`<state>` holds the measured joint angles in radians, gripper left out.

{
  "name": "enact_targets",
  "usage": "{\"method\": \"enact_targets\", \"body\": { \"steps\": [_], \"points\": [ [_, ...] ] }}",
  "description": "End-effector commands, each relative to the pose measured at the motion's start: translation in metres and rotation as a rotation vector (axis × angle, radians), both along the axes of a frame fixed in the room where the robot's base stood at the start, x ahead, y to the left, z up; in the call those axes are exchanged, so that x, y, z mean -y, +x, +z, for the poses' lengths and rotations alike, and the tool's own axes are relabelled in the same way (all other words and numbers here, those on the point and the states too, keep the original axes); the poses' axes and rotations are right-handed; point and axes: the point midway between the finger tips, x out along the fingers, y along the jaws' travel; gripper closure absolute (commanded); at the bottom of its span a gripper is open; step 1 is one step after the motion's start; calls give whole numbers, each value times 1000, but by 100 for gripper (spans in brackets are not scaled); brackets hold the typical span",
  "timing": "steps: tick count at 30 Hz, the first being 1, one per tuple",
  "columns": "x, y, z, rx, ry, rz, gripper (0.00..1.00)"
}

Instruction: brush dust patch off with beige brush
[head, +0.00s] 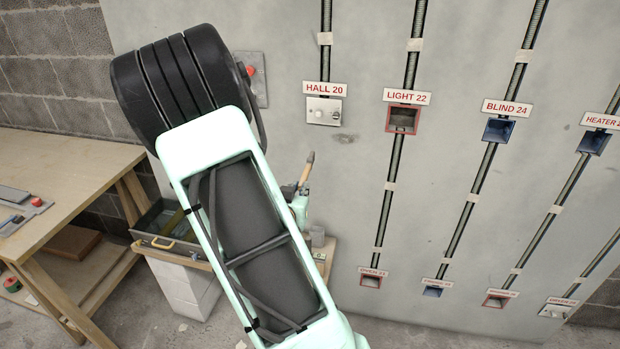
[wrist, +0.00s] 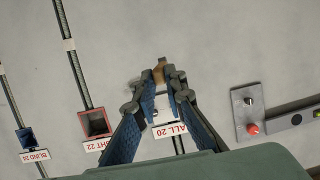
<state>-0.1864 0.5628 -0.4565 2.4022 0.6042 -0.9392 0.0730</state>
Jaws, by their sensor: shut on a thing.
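The beige brush (wrist: 159,72) shows as a small tan piece between the tips of my gripper (wrist: 160,88); most of it is hidden. In the head view the brush (head: 307,168) sticks up beyond my gripper (head: 300,187), which is partly hidden behind my arm. My gripper is shut on the brush. The dust patch (head: 345,137) is a faint grey smudge on the wall, just below and right of the HALL 20 switch plate (head: 324,111). In the wrist view the dust patch (wrist: 133,83) lies left of the fingertips. I cannot tell whether the brush touches the wall.
Conduits run along the wall with labelled boxes, such as LIGHT 22 (head: 403,119) and BLIND 24 (head: 497,130). A grey plate with a red button (wrist: 252,128) is to one side. A wooden workbench (head: 75,165) and an open metal tray (head: 150,243) stand at left.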

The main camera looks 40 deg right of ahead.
Motion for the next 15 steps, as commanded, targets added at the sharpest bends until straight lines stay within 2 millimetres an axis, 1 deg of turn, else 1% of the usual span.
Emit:
{"method": "enact_targets", "body": {
  "steps": [1,2,3,6,10,15],
  "points": [
    [6,-9,12,16,-15,-19,100],
    [9,-13,16,24,-23,-28,100],
    [12,-18,21,30,-32,-37,100],
    [17,-24,28,42,-45,-49,100],
    [23,-22,30,45,-49,-54,100],
    [35,-11,29,44,-49,-54,100]
  ]
}}
